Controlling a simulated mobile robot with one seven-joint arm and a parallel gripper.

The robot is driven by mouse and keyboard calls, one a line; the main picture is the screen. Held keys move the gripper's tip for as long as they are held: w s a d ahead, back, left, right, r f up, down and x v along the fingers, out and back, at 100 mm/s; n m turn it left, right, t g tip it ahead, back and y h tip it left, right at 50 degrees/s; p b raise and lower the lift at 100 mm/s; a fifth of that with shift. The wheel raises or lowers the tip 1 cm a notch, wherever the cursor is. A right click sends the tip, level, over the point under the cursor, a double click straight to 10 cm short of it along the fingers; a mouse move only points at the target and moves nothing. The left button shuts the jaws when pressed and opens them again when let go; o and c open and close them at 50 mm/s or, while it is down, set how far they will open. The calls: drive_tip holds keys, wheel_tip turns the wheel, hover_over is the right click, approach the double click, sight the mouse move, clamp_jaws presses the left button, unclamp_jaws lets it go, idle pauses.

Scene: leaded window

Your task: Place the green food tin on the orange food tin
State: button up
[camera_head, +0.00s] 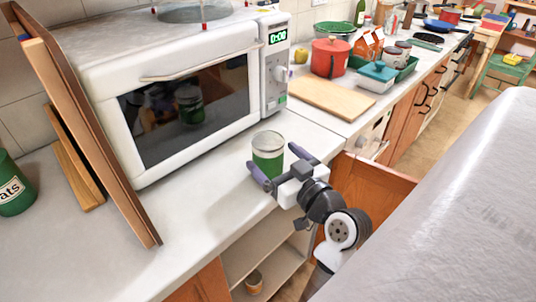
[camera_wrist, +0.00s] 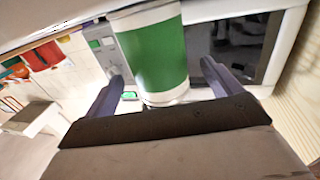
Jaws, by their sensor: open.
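The green food tin (camera_head: 268,154) stands upright on the white counter in front of the microwave, with a pale lid end and a green band. In the wrist view the green tin (camera_wrist: 160,52) shows large, between and beyond the fingertips. My gripper (camera_head: 273,160) is open, with one finger at either side of the tin; I cannot tell whether either touches it. Its fingers (camera_wrist: 162,72) also show spread in the wrist view. A small orange-brown tin (camera_head: 254,283), probably the orange food tin, stands on a low shelf in the cupboard below the counter.
The white microwave (camera_head: 190,85) stands close behind the green tin. An open wooden cupboard door (camera_head: 378,190) is beside my arm. Boards lean at the left, near a dark green canister (camera_head: 14,188). A cutting board (camera_head: 318,98) lies to the right. The front left counter is clear.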

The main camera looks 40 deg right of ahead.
sight(264, 145)
drive_tip(key=shift+w+r+p, duration=0.2)
drive_tip(key=shift+w+p, duration=0.1)
drive_tip(key=shift+w, duration=0.1)
drive_tip(key=w, duration=0.1)
drive_tip(key=w+p, duration=0.1)
drive_tip(key=w, duration=0.1)
drive_tip(key=shift+w+d+r+p, duration=0.1)
drive_tip(key=shift+w+d+p, duration=0.2)
drive_tip(key=shift+p, duration=0.05)
drive_tip(key=shift+w, duration=0.35)
drive_tip(key=shift+c, duration=0.2)
drive_tip(key=c, duration=1.5)
